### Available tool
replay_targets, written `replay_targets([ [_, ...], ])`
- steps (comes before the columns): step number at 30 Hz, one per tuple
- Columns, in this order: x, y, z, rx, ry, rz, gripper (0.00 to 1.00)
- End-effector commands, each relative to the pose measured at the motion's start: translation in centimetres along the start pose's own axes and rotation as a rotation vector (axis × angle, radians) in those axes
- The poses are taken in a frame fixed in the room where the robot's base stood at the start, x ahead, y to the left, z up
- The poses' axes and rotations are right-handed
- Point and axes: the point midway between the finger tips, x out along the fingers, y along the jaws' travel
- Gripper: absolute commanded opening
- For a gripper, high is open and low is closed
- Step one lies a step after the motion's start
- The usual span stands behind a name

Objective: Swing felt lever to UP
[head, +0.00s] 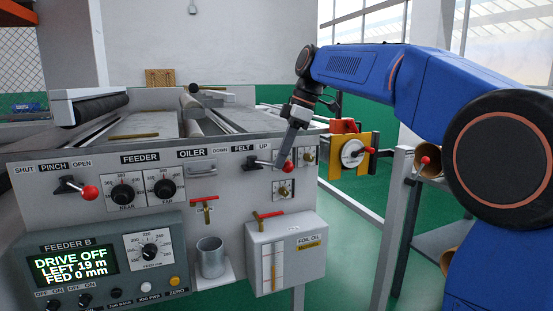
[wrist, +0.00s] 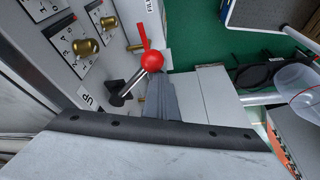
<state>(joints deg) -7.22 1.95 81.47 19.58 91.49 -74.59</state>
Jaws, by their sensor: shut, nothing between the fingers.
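The felt lever (head: 288,166) has a red ball knob and sits under the DOWN, FELT and UP labels on the grey panel (head: 120,215). Its knob stands to the right of its dark pivot, on the UP side. In the wrist view the lever's red knob (wrist: 152,61) and metal rod run from a black pivot beside the UP label (wrist: 87,100). My gripper (head: 282,161) is shut and empty, with its fingertips right beside the knob. In the wrist view the gripper's tips (wrist: 161,82) end just below the knob; I cannot tell whether they touch.
The pinch lever (head: 90,192) is at the panel's left. A red-handled valve (head: 205,205) and the white foil oil box (head: 287,255) are below the felt lever. A metal cup (head: 211,257) sits below.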

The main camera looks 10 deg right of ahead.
Motion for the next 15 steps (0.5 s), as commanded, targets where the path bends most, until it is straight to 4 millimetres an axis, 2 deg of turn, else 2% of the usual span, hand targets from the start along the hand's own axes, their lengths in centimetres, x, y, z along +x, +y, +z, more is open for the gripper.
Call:
replay_targets([
  [15,-0.35,0.7,0.58,0.002,-0.002,0.007,0.0],
])
